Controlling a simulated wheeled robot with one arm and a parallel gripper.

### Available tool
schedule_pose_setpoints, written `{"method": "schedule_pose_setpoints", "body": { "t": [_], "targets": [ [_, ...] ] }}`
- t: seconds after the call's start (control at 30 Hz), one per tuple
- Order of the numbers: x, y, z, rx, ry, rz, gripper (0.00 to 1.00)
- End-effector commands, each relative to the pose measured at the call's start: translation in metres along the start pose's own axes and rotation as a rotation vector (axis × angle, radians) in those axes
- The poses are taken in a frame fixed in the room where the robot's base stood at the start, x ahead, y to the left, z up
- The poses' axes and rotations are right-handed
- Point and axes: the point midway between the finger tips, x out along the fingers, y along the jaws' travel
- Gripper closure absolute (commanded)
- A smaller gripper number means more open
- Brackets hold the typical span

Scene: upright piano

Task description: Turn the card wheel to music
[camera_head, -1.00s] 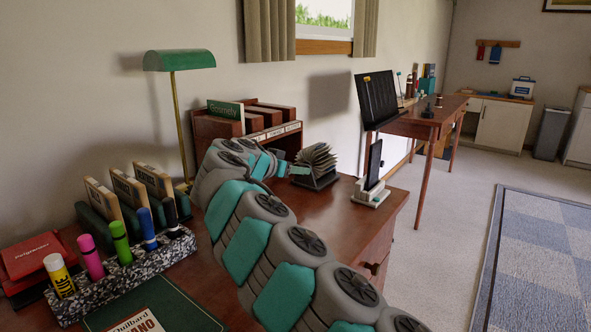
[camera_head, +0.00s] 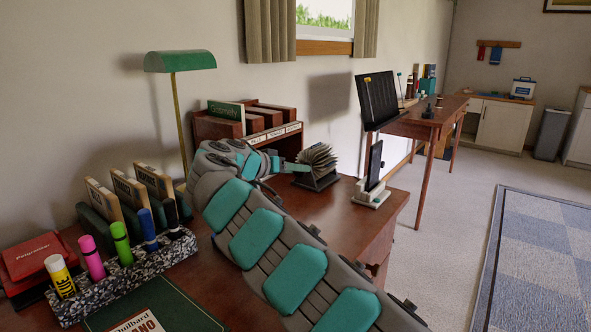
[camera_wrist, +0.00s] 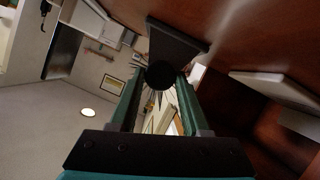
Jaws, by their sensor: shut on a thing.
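The card wheel (camera_head: 318,160) is a fan of pale cards on a dark stand, standing on the brown desk. My gripper (camera_head: 298,168) reaches its left side, with the wrist partly hiding what lies behind. In the wrist view the two green fingers (camera_wrist: 158,98) lie on either side of the wheel's dark round knob (camera_wrist: 160,74), and they are shut on it. The dark stand (camera_wrist: 178,42) shows just beyond the knob. The lettering on the card tabs is too small to read.
A wooden organizer (camera_head: 262,125) stands behind my wrist. A tablet on a white stand (camera_head: 372,185) is right of the wheel. A green lamp (camera_head: 180,62), a marker holder (camera_head: 120,275) and a red box (camera_head: 38,257) are at left. The desk's front right is clear.

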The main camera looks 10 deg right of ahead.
Motion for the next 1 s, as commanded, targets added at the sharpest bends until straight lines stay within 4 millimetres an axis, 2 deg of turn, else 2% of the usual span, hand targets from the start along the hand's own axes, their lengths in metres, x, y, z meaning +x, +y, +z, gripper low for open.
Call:
{"method": "schedule_pose_setpoints", "body": {
  "t": [0.4, 0.9, 0.93, 1.0],
  "targets": [
    [-0.0002, -0.0028, 0.0010, -0.161, -0.001, 0.064, 1.00],
    [-0.0007, -0.0025, -0.0001, -0.180, 0.002, 0.073, 1.00],
    [-0.0007, -0.0025, -0.0001, -0.180, 0.002, 0.073, 0.52],
    [-0.0006, -0.0025, -0.0001, -0.180, 0.002, 0.073, 0.44]
  ]
}}
